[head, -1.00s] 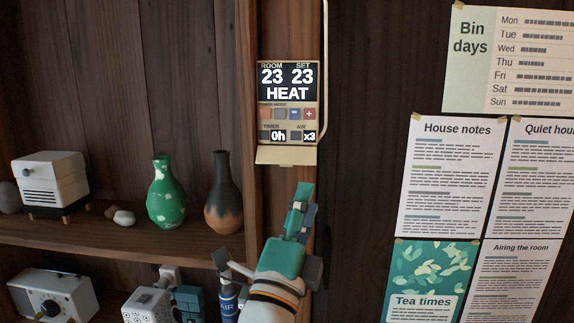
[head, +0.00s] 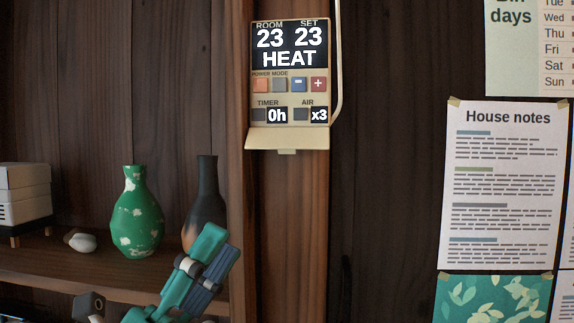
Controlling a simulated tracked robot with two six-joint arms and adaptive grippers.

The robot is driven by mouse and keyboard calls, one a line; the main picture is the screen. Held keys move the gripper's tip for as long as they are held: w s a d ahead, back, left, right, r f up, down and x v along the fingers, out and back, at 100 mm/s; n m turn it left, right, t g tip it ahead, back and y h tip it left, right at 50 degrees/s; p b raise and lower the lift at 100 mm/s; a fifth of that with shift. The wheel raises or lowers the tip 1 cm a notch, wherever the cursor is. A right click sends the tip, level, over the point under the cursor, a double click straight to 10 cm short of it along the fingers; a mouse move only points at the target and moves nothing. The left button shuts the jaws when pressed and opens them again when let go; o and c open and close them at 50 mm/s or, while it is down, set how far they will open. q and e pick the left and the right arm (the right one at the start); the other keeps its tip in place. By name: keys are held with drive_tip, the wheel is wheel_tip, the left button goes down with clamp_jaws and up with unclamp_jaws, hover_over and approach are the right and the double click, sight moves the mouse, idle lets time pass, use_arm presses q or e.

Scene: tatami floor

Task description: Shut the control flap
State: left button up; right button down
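The control panel (head: 290,90) is beige and is mounted on a wooden post, with a lit display reading 23, 23 and HEAT. Its control flap (head: 287,138) is open, folded out along the panel's lower edge with a small tab at its front. The buttons above it are uncovered. My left gripper (head: 152,270) is below and left of the panel, apart from the flap. One teal finger rises in front of the dark vase, and the other fingertip shows low at the left, so it looks open and empty. My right gripper is not in view.
A green vase (head: 137,215) and a dark vase (head: 207,190) stand on the shelf (head: 45,265) near my gripper. A white stone (head: 80,241) and a white box (head: 24,195) are further left. Paper notices (head: 505,180) hang on the right wall. The space before the panel is clear.

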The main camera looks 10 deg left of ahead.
sight(285, 152)
use_arm(q)
drive_tip(key=p+x, duration=0.4)
drive_tip(key=x, duration=1.2)
drive_tip(key=shift+w+d+r, duration=0.15)
drive_tip(key=shift+r, duration=0.1)
clamp_jaws()
